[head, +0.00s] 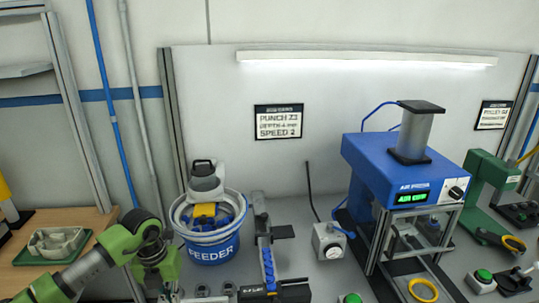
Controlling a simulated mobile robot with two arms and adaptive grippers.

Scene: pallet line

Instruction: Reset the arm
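A green arm with dark joints comes in from the lower left in the head view; it is my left arm (95,262). It bends at a dark joint just left of the feeder bowl and turns down towards the bottom edge. The fingers of my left gripper do not show. My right arm and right gripper are not in view.
Close right of my arm stands a blue feeder (212,248), with a linear track (265,255) beside it. A blue air press (405,170) and a green press (490,180) stand further right. A green tray (30,256) holding a pale part lies on the wooden table at left.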

